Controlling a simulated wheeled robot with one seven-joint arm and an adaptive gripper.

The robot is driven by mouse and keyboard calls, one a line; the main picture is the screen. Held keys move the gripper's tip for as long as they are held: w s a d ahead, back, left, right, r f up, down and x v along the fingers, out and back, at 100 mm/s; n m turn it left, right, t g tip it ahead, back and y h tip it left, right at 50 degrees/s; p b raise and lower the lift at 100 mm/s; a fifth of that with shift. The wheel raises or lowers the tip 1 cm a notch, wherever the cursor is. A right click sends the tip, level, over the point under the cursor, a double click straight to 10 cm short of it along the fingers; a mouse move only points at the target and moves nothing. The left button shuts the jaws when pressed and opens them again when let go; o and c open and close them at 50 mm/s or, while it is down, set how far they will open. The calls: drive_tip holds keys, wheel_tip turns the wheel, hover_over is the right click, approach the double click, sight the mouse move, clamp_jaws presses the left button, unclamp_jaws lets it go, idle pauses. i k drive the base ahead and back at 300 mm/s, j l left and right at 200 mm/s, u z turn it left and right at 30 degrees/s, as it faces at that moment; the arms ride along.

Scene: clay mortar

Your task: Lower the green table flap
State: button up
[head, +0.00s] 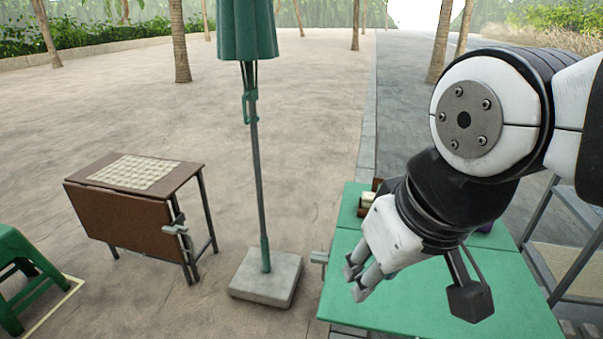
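A green table (425,315) stands at the lower right. A seam seems to cross its top, and the near panel, which looks like the flap, lies level with the rest. A grey bracket (319,257) sticks out at its left edge. My gripper (412,290) hangs over the tabletop, with pale fingertips at the left and a dark one at the right, apart. It looks open, with nothing seen between the fingers. My arm hides part of the tabletop. Whether the fingers touch the table I cannot tell.
A closed green parasol (249,35) stands in a concrete base (266,278) just left of the table. A brown table (125,218) with a hanging flap and a green stool (22,262) stand further left. A brown box (364,205) sits at the green table's back.

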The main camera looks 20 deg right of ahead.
sight(413, 304)
drive_tip(key=l+z, duration=0.1)
drive_tip(key=z, duration=1.05)
drive_tip(key=k+l, duration=0.15)
drive_tip(key=l, duration=0.15)
drive_tip(key=k+l, duration=0.2)
drive_tip(key=l+u, duration=0.05)
drive_tip(key=l, duration=0.05)
